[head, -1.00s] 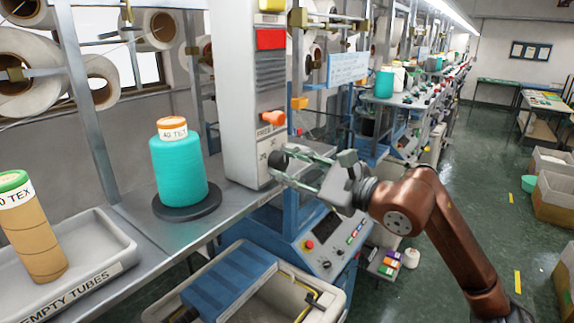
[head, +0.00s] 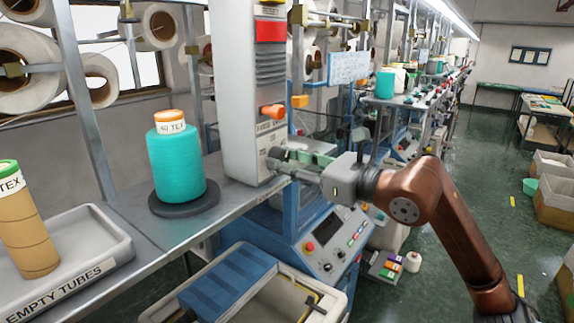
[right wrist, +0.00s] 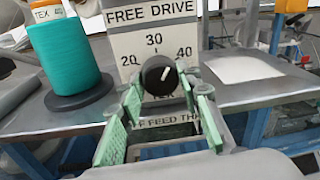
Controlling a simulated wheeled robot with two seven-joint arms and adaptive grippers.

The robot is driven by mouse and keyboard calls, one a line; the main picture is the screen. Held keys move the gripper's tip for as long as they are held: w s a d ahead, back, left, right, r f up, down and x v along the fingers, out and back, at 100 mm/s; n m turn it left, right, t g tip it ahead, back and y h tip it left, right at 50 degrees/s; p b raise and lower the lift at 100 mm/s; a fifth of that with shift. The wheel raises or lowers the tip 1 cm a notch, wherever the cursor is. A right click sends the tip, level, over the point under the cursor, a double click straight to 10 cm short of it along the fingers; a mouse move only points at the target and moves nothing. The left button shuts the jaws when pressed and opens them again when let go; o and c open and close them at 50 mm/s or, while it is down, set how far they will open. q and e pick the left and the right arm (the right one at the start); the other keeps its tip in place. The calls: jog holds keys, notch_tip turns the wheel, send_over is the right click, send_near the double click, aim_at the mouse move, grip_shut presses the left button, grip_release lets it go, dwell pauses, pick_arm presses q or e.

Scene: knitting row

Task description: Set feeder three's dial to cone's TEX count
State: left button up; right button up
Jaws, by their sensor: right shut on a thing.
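The feeder's black dial (right wrist: 158,75) sits on a pale panel marked 20, 30 and 40, under a FREE DRIVE label. Its white pointer line slants up and right, between 30 and 40. My right gripper (right wrist: 160,86) is shut on the dial, one green-padded finger on each side; it also shows in the head view (head: 279,160). The teal cone (head: 177,165) stands upright on a dark round base left of the feeder column (head: 243,90). My left gripper is not in view.
A grey tray (head: 110,262) marked EMPTY TUBES holds a brown tube (head: 25,235) with a green top. An orange knob (head: 272,111) juts from the column above the dial. A blue machine (head: 325,245) stands below. The aisle at right is open floor.

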jog(key=m+b, duration=0.1)
jog(key=m, duration=0.4)
jog(key=shift+g, duration=0.4)
dwell(0.3)
jog(key=o, duration=1.2)
jog(key=shift+c, duration=0.2)
jog(key=f+v, duration=0.1)
jog(key=v, duration=1.1)
jog(key=shift+r, duration=0.45)
